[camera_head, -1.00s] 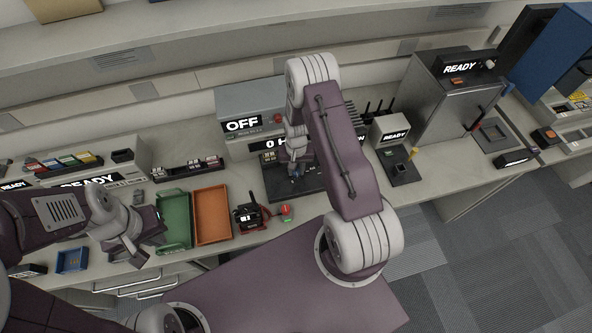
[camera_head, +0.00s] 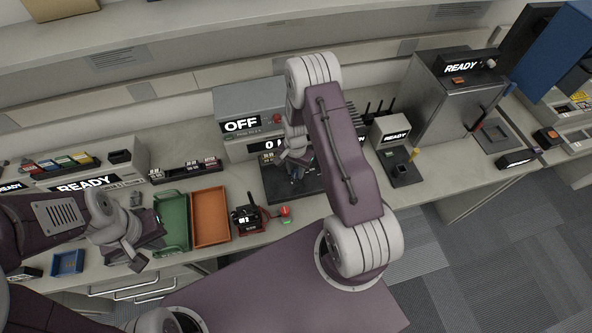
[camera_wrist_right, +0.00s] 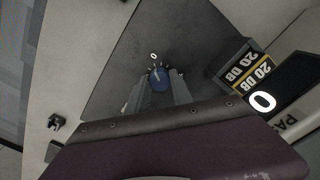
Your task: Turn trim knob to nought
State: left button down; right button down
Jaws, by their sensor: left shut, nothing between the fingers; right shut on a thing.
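My right gripper (camera_wrist_right: 158,92) is shut on the knob, one finger on each side; a pale pointer line shows on the knob's top, near the "0". In the head view my right gripper (camera_head: 296,168) is over the dark plate (camera_head: 280,190), and the knob is mostly hidden by it. My left gripper (camera_head: 136,258) is shut and empty above the bench's left front.
A grey unit showing "OFF" (camera_head: 241,125) stands behind the plate. Green (camera_head: 173,222) and orange (camera_head: 211,216) trays lie left, with a small black device (camera_head: 246,217) and a red knob (camera_head: 285,211) beside them. "20 DB" blocks (camera_wrist_right: 245,66) sit near my right gripper.

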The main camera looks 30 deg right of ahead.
aim_at(295, 173)
jog(key=shift+s+a, duration=0.1)
jog(key=shift+s, duration=0.05)
jog(key=c, duration=1.1)
grip_release()
jog(key=shift+a, duration=0.1)
jog(key=shift+r, duration=0.1)
jog(key=shift+r, duration=0.1)
notch_tip(295, 173, up, 8)
jog(key=shift+r+b, duration=0.2)
jog(key=shift+b, duration=0.45)
jog(key=shift+r, duration=0.2)
